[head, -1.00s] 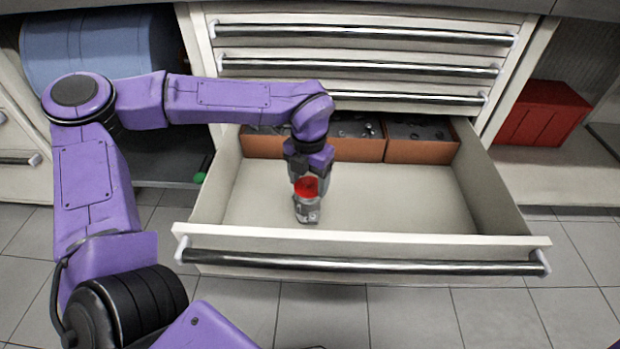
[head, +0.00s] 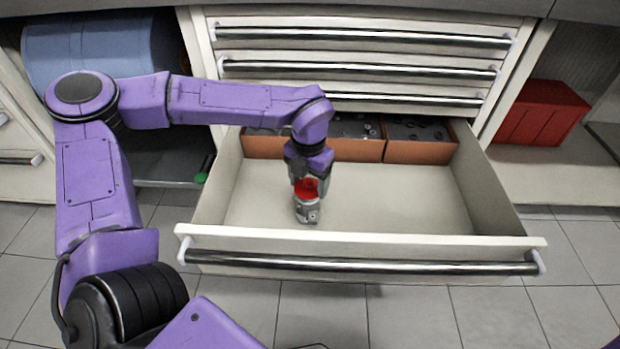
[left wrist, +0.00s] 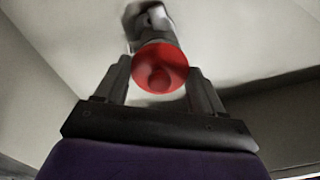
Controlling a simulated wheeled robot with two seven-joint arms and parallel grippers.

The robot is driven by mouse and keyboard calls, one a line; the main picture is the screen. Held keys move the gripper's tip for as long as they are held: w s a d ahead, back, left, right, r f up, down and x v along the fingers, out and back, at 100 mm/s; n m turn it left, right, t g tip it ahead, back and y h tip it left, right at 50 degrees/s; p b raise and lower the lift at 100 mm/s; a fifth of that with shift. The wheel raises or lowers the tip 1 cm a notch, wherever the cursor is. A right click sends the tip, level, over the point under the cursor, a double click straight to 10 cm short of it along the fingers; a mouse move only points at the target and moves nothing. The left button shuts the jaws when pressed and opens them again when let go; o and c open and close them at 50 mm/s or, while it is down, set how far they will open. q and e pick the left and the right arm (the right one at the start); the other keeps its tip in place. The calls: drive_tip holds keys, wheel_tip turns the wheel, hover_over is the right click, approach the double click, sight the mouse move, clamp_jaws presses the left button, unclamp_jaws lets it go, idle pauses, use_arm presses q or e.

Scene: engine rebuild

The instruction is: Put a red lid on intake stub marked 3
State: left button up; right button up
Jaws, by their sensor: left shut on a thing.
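My left gripper (head: 306,187) reaches down into the open drawer and is shut on a red lid (head: 306,189). In the left wrist view the round lid (left wrist: 158,68) shows between the two fingers (left wrist: 162,85). A grey metal part (head: 307,212), which looks like an intake stub, stands in the drawer directly under the lid. It also shows beyond the lid in the left wrist view (left wrist: 150,22). I cannot tell whether the lid touches the stub. No number is readable on it. My right gripper is not in view.
The open drawer (head: 400,205) has a bare floor to the right of the gripper. Orange-brown bins (head: 420,152) with small dark parts stand at its back. Closed drawers are above. A red box (head: 541,113) sits on the right shelf, a blue drum (head: 95,55) at upper left.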

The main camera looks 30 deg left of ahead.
use_arm(q)
drive_tip(key=o, duration=1.1)
drive_tip(key=shift+r, duration=0.1)
wheel_tip(320, 180, up, 7)
drive_tip(key=p, duration=0.8)
drive_tip(key=shift+s+r, duration=0.1)
drive_tip(key=shift+r, duration=0.1)
drive_tip(key=shift+f, duration=0.1)
